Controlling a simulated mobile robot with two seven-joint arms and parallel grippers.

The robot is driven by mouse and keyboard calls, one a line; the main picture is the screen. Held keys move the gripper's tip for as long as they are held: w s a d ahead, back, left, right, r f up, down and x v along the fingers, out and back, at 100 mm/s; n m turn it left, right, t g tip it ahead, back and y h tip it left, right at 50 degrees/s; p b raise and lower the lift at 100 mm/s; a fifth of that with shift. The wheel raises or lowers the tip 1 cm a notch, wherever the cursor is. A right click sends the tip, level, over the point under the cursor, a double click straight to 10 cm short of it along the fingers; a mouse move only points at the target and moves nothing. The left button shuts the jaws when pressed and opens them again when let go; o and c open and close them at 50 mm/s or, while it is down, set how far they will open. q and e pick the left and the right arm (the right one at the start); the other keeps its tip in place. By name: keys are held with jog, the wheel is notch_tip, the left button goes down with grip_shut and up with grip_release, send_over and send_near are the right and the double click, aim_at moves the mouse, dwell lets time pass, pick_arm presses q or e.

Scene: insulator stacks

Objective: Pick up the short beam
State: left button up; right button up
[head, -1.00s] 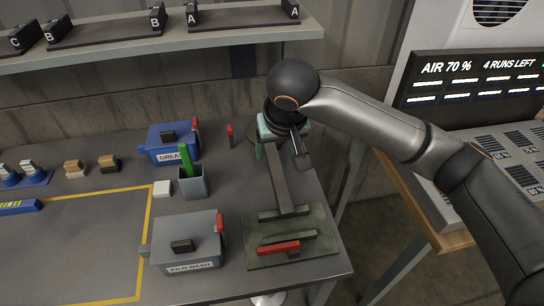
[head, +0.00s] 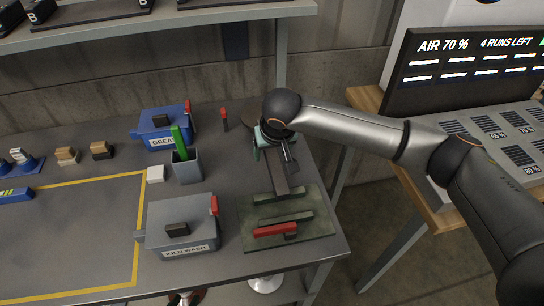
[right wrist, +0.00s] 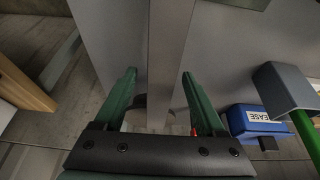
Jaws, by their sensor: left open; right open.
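A dark grey beam (head: 279,184) reaches from under my right gripper to the green mat at the table's right end. My right gripper (head: 274,152) is open above the far part of this beam. In the right wrist view the beam (right wrist: 170,30) runs between the two spread green fingers of the gripper (right wrist: 158,76). A gap shows on each side, and I cannot tell how far down the fingers reach beside it. The gripper hides the beam's far end in the head view. My left gripper is not in view.
The green mat (head: 312,231) carries dark green bars (head: 293,218) and a red-handled piece (head: 272,230). A grey kiln-wash box (head: 180,226), a grey cup (head: 187,168) with a green stick and a blue grease box (head: 162,127) stand to the left. A shelf (head: 200,20) hangs behind.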

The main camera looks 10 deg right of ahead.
jog(key=shift+w+f, duration=0.1)
jog(key=shift+f, duration=0.1)
grip_shut()
dwell(0.5)
jog(key=shift+r, duration=0.1)
